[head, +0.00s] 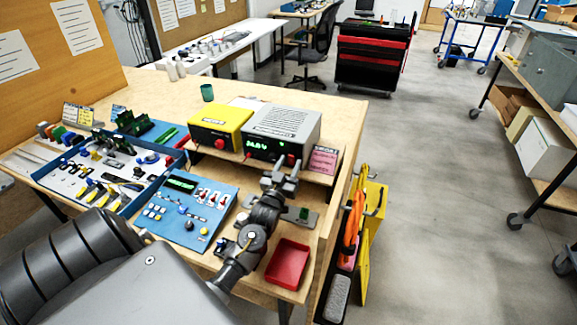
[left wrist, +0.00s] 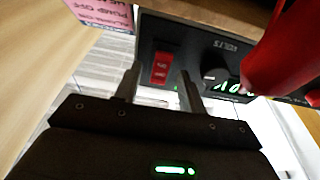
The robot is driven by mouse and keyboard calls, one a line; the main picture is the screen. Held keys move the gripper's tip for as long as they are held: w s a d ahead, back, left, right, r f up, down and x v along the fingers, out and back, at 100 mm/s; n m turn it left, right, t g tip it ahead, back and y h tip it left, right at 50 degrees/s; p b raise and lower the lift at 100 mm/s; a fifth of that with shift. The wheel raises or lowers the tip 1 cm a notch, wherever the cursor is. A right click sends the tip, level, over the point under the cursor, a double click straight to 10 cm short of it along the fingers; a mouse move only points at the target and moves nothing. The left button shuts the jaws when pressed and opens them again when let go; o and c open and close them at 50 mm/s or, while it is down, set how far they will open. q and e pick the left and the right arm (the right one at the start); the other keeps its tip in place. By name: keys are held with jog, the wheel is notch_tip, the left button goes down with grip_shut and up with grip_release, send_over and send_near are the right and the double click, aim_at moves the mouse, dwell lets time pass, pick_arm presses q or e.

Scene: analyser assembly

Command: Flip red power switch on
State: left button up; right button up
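The grey power supply (head: 285,125) stands on the bench shelf, its green display lit. In the left wrist view its dark front panel appears upside down, with the red power switch (left wrist: 161,68), a dark knob (left wrist: 215,76) and the lit display (left wrist: 232,88). Which way the switch is tipped, I cannot tell. My left gripper (head: 283,175) is in front of the panel, pointing at it. In the left wrist view its two fingers (left wrist: 160,88) are apart and empty, with the switch showing between them. Contact is not visible. My right gripper is not in view.
A yellow unit (head: 220,124) with a red button stands left of the supply. A pink note (head: 323,159) is at its right. A blue control panel (head: 188,208), a blue parts tray (head: 125,203) and a red bin (head: 288,264) are on the bench. A large red part (left wrist: 285,50) looms close in the wrist view.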

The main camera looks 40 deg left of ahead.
pick_arm(q)
jog(key=b+v, duration=0.2)
jog(key=v, duration=0.9)
jog(key=shift+w, duration=0.1)
dwell(0.4)
